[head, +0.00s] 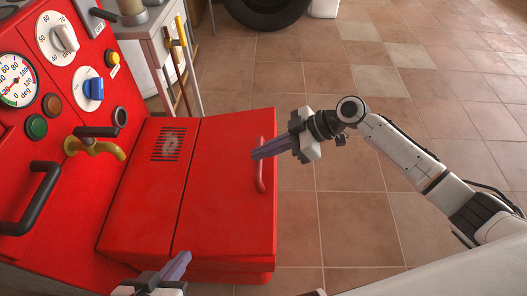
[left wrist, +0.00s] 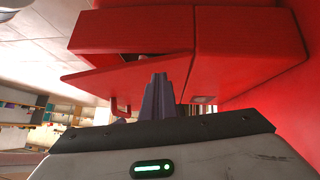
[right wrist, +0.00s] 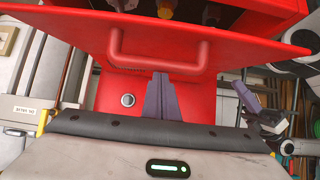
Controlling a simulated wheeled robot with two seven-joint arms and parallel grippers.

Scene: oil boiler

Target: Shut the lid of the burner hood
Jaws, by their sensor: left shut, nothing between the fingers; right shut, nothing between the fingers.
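The red burner hood (head: 145,195) juts from the boiler's front, with a slotted vent on its fixed top. Its red lid (head: 225,190) has a red bar handle (head: 260,175) at its outer edge. In the left wrist view the lid (left wrist: 120,82) stands ajar, with a wedge-shaped gap. The right wrist view shows the lid's handle (right wrist: 158,60) and parts inside the opening. My right gripper (head: 256,154) is shut and overlaps the handle's upper end; contact is unclear. My left gripper (head: 184,258) is shut at the hood's near side; its tips (left wrist: 160,78) appear close to the gap.
The boiler panel has a yellow tap (head: 100,148), a black handle (head: 35,198), a gauge and knobs. A small white table (head: 155,50) with tools hung at its side stands behind the hood. The tiled floor (head: 370,230) to the right is clear.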

